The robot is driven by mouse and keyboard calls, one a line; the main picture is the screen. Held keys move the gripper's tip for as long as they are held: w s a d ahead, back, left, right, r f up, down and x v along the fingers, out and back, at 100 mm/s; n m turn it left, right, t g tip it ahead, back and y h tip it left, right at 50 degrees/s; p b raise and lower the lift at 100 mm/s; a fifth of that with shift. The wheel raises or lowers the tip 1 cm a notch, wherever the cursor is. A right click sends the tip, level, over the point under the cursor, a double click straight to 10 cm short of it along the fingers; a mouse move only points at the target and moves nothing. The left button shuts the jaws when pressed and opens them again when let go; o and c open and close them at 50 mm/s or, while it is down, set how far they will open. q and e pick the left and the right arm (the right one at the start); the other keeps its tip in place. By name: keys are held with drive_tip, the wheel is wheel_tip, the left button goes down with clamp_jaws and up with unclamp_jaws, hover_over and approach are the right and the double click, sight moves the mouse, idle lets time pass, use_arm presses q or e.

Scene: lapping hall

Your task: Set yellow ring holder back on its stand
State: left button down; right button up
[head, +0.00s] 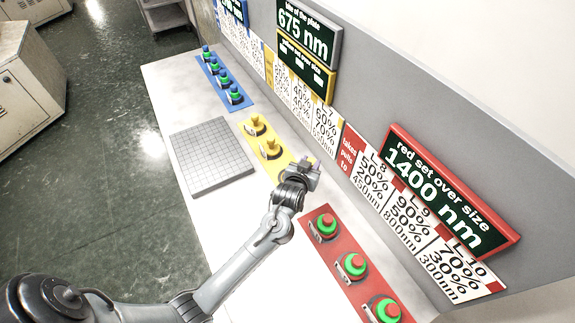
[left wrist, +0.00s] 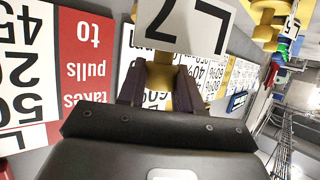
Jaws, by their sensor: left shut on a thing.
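My left gripper (head: 311,167) is over the near end of the yellow mat (head: 249,137). In the left wrist view its dark fingers (left wrist: 158,92) are shut on the yellow ring holder (left wrist: 160,72). A white tag marked L7 (left wrist: 184,22) shows at the holder. In the head view the gripper hides the holder and the mat's near end, so I cannot tell whether it touches a stand. Two yellow pieces, a farther one (head: 256,124) and a nearer one (head: 270,149), stand on the mat. My right gripper is not in view.
A blue mat with several green-and-blue pieces (head: 221,77) lies farther back. A red mat with red-and-green pieces (head: 351,267) lies nearer. A grey gridded plate (head: 208,155) is left of the yellow mat. A sign-covered wall (head: 362,112) rises close behind the gripper.

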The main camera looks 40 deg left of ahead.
use_arm(q)
drive_tip(key=shift+w+a+f+b, duration=0.1)
drive_tip(key=shift+a+f+b, duration=0.25)
drive_tip(key=shift+a+f, duration=1.9)
drive_tip(key=shift+w+a+f+b, duration=0.1)
drive_tip(key=shift+a+f+b, duration=0.25)
drive_tip(key=shift+a+f, duration=1.85)
drive_tip(key=shift+d+f, duration=0.15)
drive_tip(key=shift+f, duration=0.15)
drive_tip(key=c, duration=0.8)
unclamp_jaws()
drive_tip(key=shift+o, duration=0.2)
